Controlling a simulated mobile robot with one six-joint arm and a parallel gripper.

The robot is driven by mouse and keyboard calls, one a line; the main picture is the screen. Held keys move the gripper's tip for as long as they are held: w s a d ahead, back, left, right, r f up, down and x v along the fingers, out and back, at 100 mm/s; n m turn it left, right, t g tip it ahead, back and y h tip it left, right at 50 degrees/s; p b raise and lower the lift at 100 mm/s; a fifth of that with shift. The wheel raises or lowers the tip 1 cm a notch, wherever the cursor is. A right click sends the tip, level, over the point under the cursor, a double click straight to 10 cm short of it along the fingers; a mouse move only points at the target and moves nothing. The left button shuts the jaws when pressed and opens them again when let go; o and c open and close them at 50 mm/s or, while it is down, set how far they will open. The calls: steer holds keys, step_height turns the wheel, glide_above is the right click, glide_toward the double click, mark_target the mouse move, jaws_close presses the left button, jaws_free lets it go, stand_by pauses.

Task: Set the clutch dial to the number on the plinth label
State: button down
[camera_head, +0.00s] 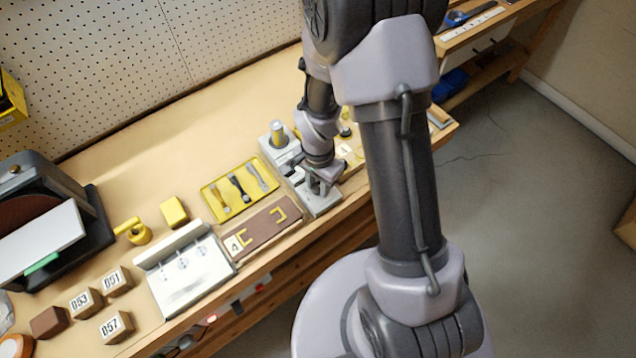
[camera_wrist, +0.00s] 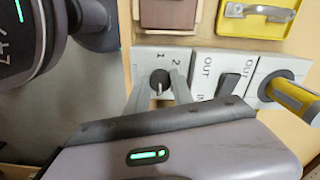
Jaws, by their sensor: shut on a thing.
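The clutch dial (camera_wrist: 159,77) is a dark round knob on a light grey block (camera_wrist: 150,58). The digits 1 and 2 show beside it, and my fingers hide part of the block. My gripper (camera_wrist: 162,88) is shut on the dial, with one finger on each side. In the head view my gripper (camera_head: 318,180) is at the front end of the grey fixture (camera_head: 325,207), and the dial is hidden there. A small pale label (camera_head: 345,151) lies right of the fixture; its number is too small to read surely.
Beside the dial are a dark switch (camera_wrist: 229,84) marked OUT and IN and a yellow-banded handle (camera_wrist: 290,94). A yellow tool tray (camera_head: 215,207), a brown board (camera_head: 262,232) and a white panel (camera_head: 185,285) lie left. Numbered blocks (camera_head: 117,281) stand further left.

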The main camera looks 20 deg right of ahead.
mark_target(318, 187)
steer(key=n, duration=0.3)
steer(key=shift+n, duration=2.4)
steer(key=shift+b, duration=0.3)
steer(key=c, duration=1.1)
jaws_free()
step_height(318, 187, up, 18)
steer(key=p, duration=0.6)
steer(key=shift+f, duration=0.25)
